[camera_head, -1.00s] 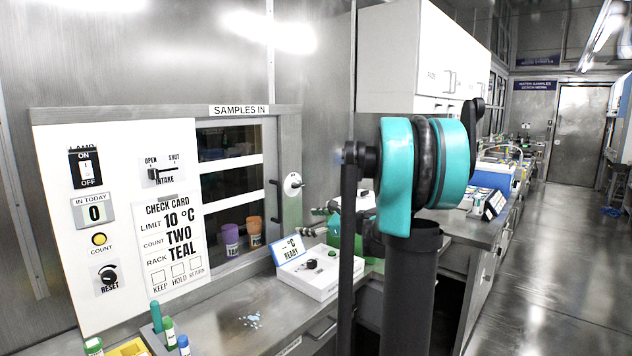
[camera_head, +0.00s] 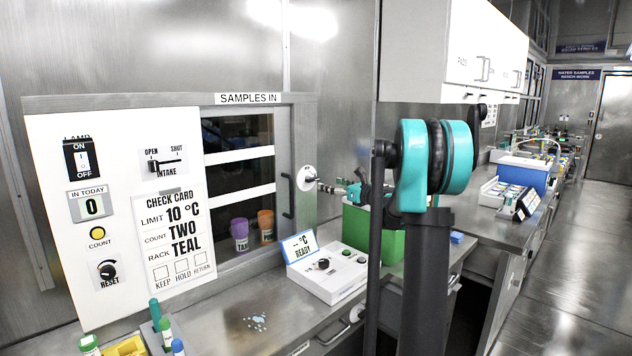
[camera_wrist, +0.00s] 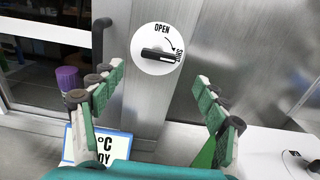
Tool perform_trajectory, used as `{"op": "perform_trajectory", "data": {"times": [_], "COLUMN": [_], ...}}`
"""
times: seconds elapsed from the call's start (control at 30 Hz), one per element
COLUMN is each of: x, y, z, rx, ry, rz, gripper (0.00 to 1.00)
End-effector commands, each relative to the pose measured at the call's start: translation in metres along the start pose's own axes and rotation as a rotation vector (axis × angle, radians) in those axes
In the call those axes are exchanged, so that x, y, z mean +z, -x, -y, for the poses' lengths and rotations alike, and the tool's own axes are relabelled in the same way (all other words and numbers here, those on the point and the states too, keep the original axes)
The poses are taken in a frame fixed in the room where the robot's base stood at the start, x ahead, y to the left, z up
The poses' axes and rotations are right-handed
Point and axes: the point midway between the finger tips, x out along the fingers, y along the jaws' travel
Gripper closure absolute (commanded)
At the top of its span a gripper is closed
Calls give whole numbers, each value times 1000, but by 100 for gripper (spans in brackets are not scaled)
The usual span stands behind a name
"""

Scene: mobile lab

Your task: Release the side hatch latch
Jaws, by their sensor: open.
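The latch is a white round plate with a black lever on the frame right of the hatch. It is in the wrist view (camera_wrist: 157,53), marked OPEN at the top and SHUT at the right. The lever lies nearly level, its white-marked end toward SHUT. I see no contact with the lever.
The sliding hatch window has a dark handle (camera_head: 288,198) left of the latch. Purple (camera_head: 240,234) and orange (camera_head: 265,226) cups stand behind the glass. A white reader box (camera_head: 330,272) and a green bin (camera_head: 372,232) sit on the counter below.

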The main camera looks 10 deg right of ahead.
Motion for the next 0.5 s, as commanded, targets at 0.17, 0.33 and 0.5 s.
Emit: {"op": "perform_trajectory", "data": {"times": [0.17, 0.33, 0.5], "x": [0, 0, 0], "y": [-37, -65, -82], "z": [-1, -1, 0], "rx": [3, 2, 1], "ry": [1, 1, 1], "rz": [0, 0, 0], "gripper": [26, 26, 26]}}
